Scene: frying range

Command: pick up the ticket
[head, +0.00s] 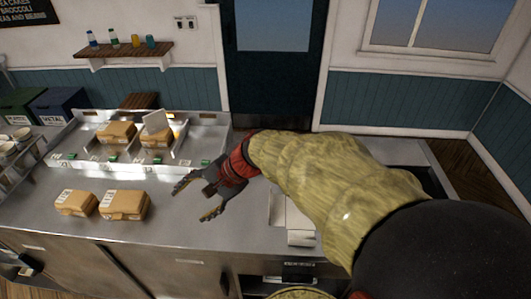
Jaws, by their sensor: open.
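My gripper (189,204) is open and empty above the steel counter, with its fingers pointing left. A loose ticket cannot be made out for certain. A pale upright card or flap (155,121) stands at the right-hand box in the back tray, up and left of my gripper. A white block-shaped thing (301,226) stands on the counter right of my gripper, partly hidden by my arm. Pale printed labels show on the brown boxes.
Two brown boxes, one larger (124,205) and one smaller (76,203), sit on the counter left of my gripper. A divided metal tray (187,147) holds more boxes behind. Dark bins (60,106) stand at far left. The counter's front edge is near.

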